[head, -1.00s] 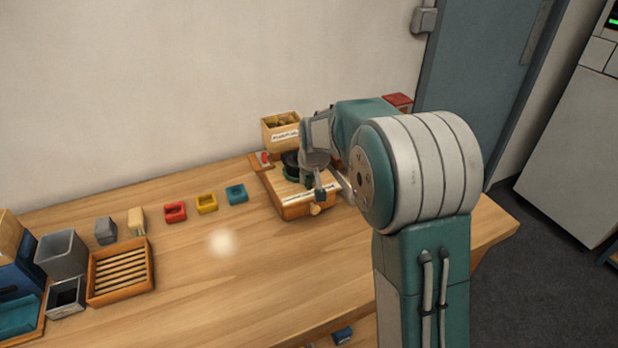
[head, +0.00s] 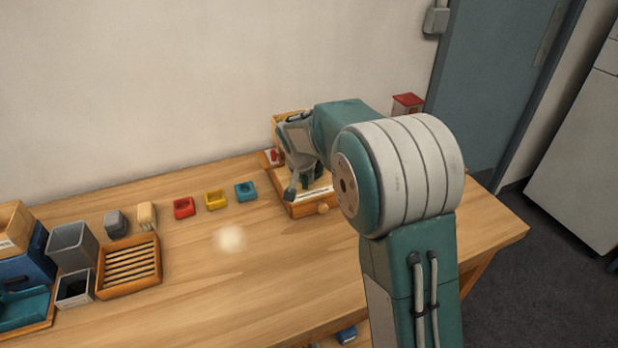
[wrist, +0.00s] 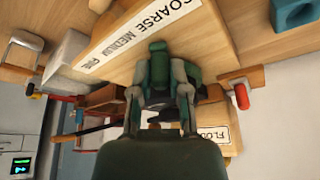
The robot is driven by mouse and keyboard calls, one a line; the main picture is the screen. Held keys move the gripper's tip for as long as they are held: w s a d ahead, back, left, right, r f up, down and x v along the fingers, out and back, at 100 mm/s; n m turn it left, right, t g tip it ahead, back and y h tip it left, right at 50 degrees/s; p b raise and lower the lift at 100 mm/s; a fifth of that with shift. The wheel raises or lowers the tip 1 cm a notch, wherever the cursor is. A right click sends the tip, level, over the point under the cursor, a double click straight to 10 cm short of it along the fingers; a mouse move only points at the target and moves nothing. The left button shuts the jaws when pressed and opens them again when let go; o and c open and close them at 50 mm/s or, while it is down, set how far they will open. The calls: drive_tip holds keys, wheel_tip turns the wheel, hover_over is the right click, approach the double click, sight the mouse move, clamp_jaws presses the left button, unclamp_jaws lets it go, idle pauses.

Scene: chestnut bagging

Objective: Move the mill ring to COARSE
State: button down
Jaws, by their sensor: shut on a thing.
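The mill (head: 299,209) is a wooden block near the table's back edge, with a light label strip along its front. In the wrist view the strip (wrist: 142,33) reads COARSE, MEDIUM and FINE, with COARSE at the upper right. My gripper (wrist: 160,88) is shut on what looks like the mill ring's green tab (wrist: 157,62), which points toward the strip. The exact mark it faces is hard to tell. In the head view my gripper (head: 297,182) is over the mill and hides most of the ring.
A red-handled part (wrist: 241,96) sits beside the mill, and a box labelled FLOU... (wrist: 214,134) stands behind it. Red (head: 184,208), yellow (head: 216,200) and teal (head: 245,191) blocks lie to the left. A slatted tray (head: 128,266) is further left.

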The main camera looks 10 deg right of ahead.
drive_tip(key=shift+a+f+m, duration=0.2)
drive_tip(key=shift+m, duration=0.2)
drive_tip(key=c, duration=0.6)
unclamp_jaws()
drive_tip(key=shift+a, duration=0.1)
drive_tip(key=shift+r, duration=0.25)
drive_tip(key=v, duration=1.1)
drive_tip(key=shift+a+r, duration=0.25)
drive_tip(key=shift+a, duration=0.1)
